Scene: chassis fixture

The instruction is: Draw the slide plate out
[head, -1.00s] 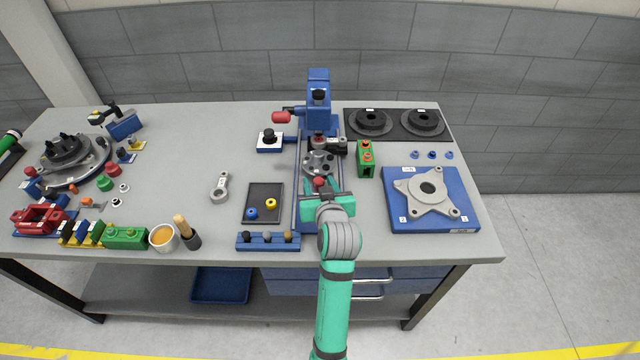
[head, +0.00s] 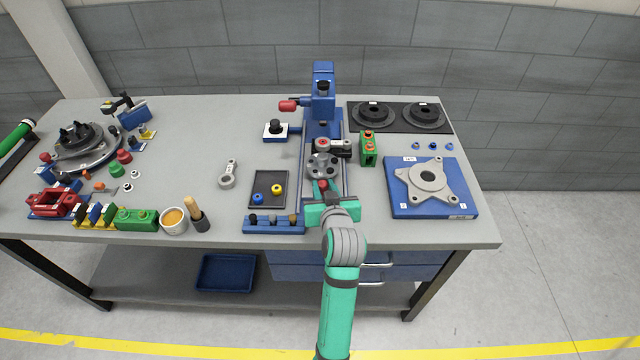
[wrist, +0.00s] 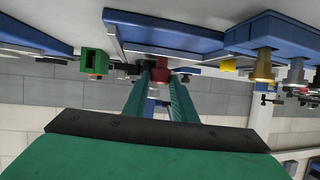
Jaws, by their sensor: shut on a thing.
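The slide plate carries a grey round hub (head: 323,166) and a dark clamp, and sits on the blue slide rail (head: 346,172) in front of the blue press (head: 323,95). A red knob (head: 321,185) is at its near end. My gripper (head: 323,189) is at the near end of the rail, shut on the red knob. In the wrist view the teal fingers reach to the red knob (wrist: 161,76) and lie on both sides of it. The plate's near edge is partly hidden by my gripper.
A green block (head: 367,148) stands close right of the rail. A blue board (head: 455,205) with a grey star-shaped part lies further right. A dark tray (head: 268,202) and a blue peg rack (head: 272,226) are close on the left.

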